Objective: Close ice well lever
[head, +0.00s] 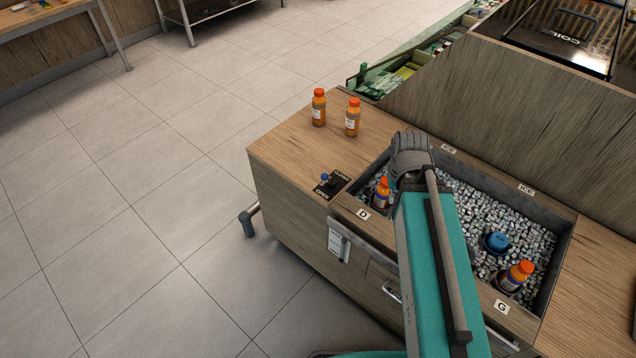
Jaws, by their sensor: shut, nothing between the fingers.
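The ice well lever (332,182) is a small black lever with a blue knob. It sits on the wooden counter at the left of the ice well. A CLOSED label (342,174) is at its upper right and an OPEN label (322,193) at its lower left. I cannot tell which label the lever is set to. The ice well (565,250) is a grey-rimmed bin full of ice, with its ice exposed. My teal arm crosses over the well, right of the lever. My gripper does not show.
Two orange-capped juice bottles (318,107) (352,117) stand at the counter's back left. Bottles (381,192) (515,276) and a blue-topped item (496,242) sit in the ice. A wooden panel (520,125) rises behind the well. The floor at left is clear.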

